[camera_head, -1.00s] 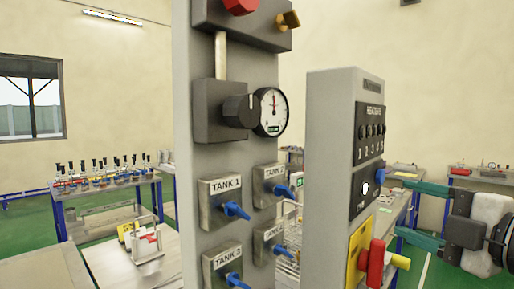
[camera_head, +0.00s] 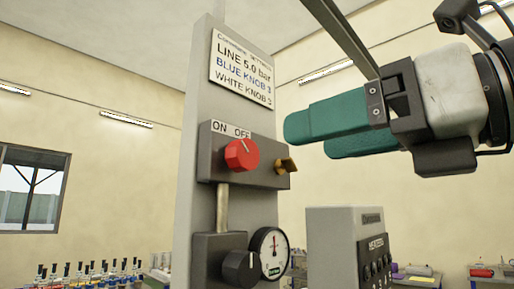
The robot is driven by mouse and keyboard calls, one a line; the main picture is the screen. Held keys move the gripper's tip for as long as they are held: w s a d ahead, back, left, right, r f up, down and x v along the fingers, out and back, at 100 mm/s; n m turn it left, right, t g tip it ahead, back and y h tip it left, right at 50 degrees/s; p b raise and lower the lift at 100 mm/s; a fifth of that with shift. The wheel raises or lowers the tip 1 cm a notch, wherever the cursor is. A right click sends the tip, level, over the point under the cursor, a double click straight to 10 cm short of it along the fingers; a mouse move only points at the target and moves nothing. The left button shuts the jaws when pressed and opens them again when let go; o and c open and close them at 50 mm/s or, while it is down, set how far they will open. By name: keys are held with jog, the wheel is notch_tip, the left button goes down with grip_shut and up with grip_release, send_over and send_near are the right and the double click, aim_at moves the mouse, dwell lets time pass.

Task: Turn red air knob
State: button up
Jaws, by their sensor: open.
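The red knob (camera_head: 241,154) sits on a dark grey box (camera_head: 215,167) on the front of a tall grey panel. The words ON and OFF are printed above it. Its exact pointing is too small to tell. My gripper (camera_head: 304,137) comes in from the right with teal fingers pointing left. It is open and empty, with its tips right of the red knob and slightly higher, apart from it in the picture. The depth between them is hard to judge.
A brass fitting (camera_head: 287,165) sticks out of the box's right side, near my fingers. Below are a black knob (camera_head: 240,267) and a round gauge (camera_head: 270,253). A sign (camera_head: 241,70) is above. The heater cabinet (camera_head: 335,225) stands lower right.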

aim_at(249, 155)
jog(key=p+x, duration=0.2)
jog(key=x, duration=0.8)
jog(key=c, duration=1.1)
